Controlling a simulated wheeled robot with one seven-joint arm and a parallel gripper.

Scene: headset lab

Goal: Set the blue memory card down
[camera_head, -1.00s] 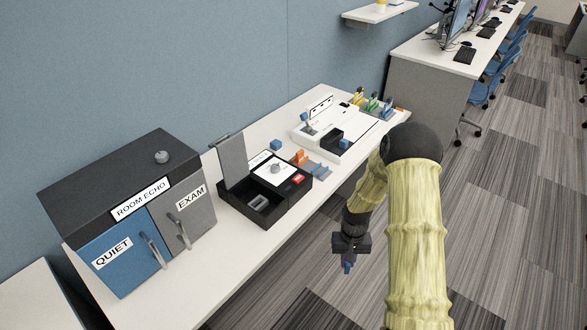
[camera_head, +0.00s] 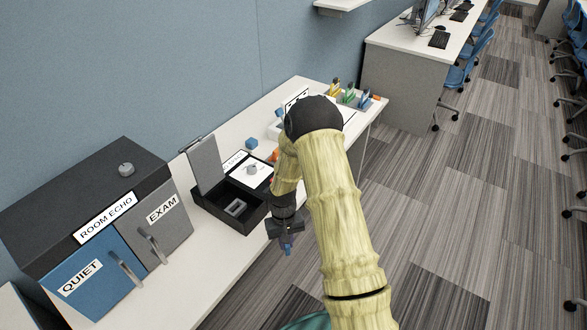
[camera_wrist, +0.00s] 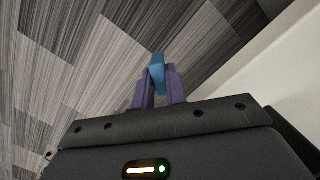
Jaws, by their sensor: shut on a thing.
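The blue memory card (camera_wrist: 157,72) shows in the wrist view between the two purple fingers of my gripper (camera_wrist: 158,88), which is shut on it. In the head view my gripper (camera_head: 287,243) points down at the front edge of the white table (camera_head: 215,262), right of the black box. The card (camera_head: 288,251) is a small blue patch below the fingers there. In the wrist view carpet lies behind the card, and the pale table edge (camera_wrist: 255,75) is to the right. The card touches no surface that I can see.
An open black box (camera_head: 222,213) with a raised grey lid (camera_head: 204,163) stands on the table. Left of it is the cabinet with blue QUIET (camera_head: 85,285) and grey EXAM (camera_head: 165,225) doors. A blue cube (camera_head: 251,144) and coloured holders (camera_head: 350,95) sit farther back. The front strip before the box is bare.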

